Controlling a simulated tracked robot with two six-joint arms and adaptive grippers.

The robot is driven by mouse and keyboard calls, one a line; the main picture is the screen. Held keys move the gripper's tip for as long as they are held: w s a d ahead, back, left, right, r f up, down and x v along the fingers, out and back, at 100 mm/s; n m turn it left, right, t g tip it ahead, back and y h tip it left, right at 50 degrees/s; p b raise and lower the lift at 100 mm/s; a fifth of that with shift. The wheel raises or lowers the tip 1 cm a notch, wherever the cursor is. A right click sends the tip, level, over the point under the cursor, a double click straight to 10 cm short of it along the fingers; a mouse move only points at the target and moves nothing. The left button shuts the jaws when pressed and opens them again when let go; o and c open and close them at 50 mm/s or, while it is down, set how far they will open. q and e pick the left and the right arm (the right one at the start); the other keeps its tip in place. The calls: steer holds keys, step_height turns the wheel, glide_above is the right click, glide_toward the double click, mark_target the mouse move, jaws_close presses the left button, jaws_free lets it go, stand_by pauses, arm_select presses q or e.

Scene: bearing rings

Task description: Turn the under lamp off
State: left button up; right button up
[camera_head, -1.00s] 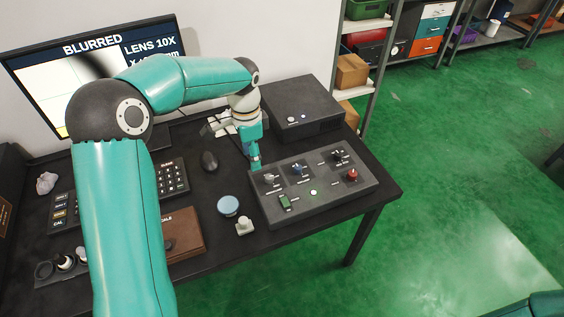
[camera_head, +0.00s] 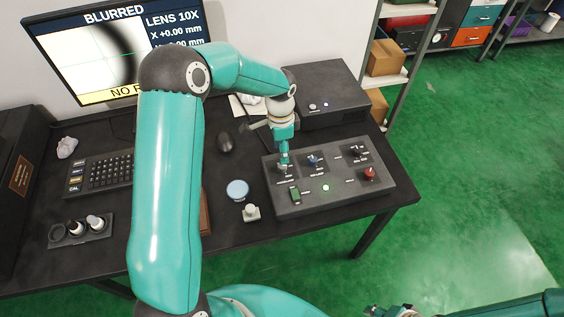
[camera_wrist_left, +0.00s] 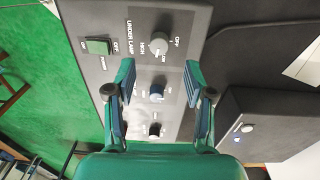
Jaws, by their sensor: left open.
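The grey control panel (camera_head: 300,205) lies on the dark table. In the left wrist view, the grey under-lamp knob (camera_wrist_left: 160,47) has OFF and HIGH markings around it; I cannot tell its setting for sure. My left gripper (camera_head: 284,163) points down over this knob in the head view and largely hides it. In the left wrist view the open fingers of my left gripper (camera_wrist_left: 158,84) are apart, with the blue knob (camera_wrist_left: 156,92) seen between them and the lamp knob just beyond their tips. My right gripper (camera_head: 387,311) shows partly at the bottom edge; its jaws are unclear.
The panel also bears a green rocker switch (camera_wrist_left: 97,46), a lit green button (camera_head: 325,188) and a red knob (camera_head: 369,173). A dark box (camera_head: 335,95) stands behind it. A blue-topped round item (camera_head: 237,190) and a mouse (camera_head: 225,143) lie to the left.

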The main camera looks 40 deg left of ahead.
mark_target(282, 166)
arm_select(q)
step_height(282, 166, down, 7)
steer(key=shift+s+d+p, duration=0.1)
steer(key=shift+p, duration=0.35)
jaws_close()
